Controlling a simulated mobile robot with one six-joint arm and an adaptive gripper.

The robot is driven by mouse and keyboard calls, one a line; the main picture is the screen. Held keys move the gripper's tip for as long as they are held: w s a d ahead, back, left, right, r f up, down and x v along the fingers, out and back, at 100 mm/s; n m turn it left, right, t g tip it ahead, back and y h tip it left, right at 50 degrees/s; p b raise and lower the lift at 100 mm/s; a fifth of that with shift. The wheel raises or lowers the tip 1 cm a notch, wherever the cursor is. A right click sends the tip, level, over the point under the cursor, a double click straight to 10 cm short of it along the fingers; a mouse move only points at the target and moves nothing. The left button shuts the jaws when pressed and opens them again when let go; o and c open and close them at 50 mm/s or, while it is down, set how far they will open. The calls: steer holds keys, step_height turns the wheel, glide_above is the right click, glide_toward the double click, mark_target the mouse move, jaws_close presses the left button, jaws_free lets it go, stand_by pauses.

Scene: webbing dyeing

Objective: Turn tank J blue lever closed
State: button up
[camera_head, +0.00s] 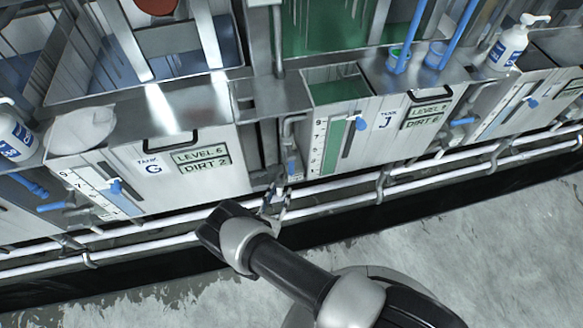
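Tank J (392,137) is a pale metal tank right of centre, with a "TANK J" label and a "LEVEL 7, DIRT 6" sign. A small blue lever (291,166) stands roughly upright on the pipe at its left side. A blue knob (360,124) sits on the tank's level gauge. My gripper (275,192) is just below and left of the blue lever, in front of the white pipes. Its fingers are small and blend with the pipes. I cannot tell whether it touches the lever, or whether it is open or shut.
Tank G (190,186) stands to the left, with a horizontal blue lever (52,207) beyond it. Another horizontal blue lever (463,122) is right of tank J. White pipes (340,188) run along the front. The grey floor (480,240) is clear at lower right.

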mark_target(290, 170)
steer(key=b+x, duration=0.1)
steer(key=x, duration=1.1)
steer(key=shift+b, duration=0.35)
steer(key=shift+c, duration=0.2)
steer(key=shift+s, duration=0.1)
jaws_close()
